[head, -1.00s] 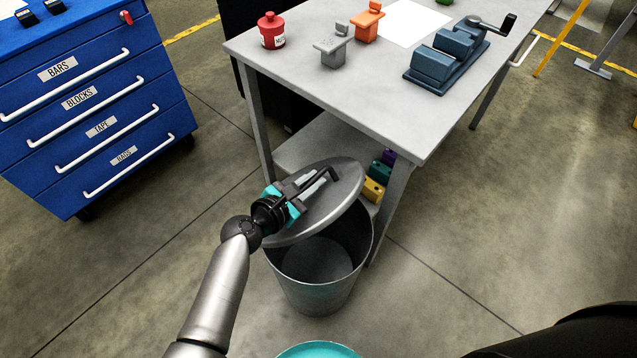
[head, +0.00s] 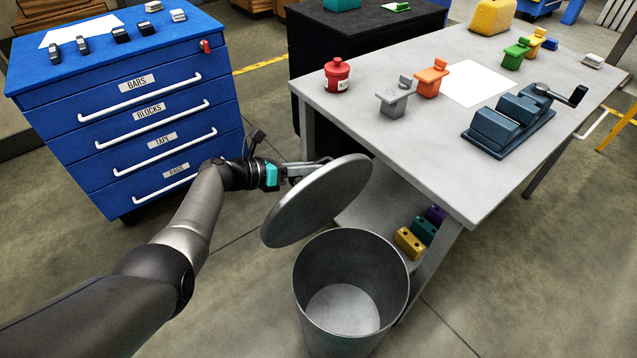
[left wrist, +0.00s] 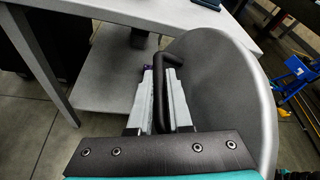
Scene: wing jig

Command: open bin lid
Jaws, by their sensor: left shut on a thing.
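The round grey bin lid (head: 318,203) is held up and steeply tilted, above and to the left of the bin in the head view. The grey metal bin (head: 350,290) stands on the floor with its mouth uncovered and its inside looking empty. My left gripper (head: 308,170) is shut on the lid's dark handle. In the left wrist view, the handle (left wrist: 168,85) lies between the fingers, and the lid (left wrist: 228,85) fills the right side. The right gripper is not in view.
A grey worktable (head: 420,150) stands right of the bin, with a blue vise (head: 510,120) and several coloured blocks on it. Its lower shelf holds blocks beside the bin. A blue drawer cabinet (head: 130,120) stands at left, behind my left arm.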

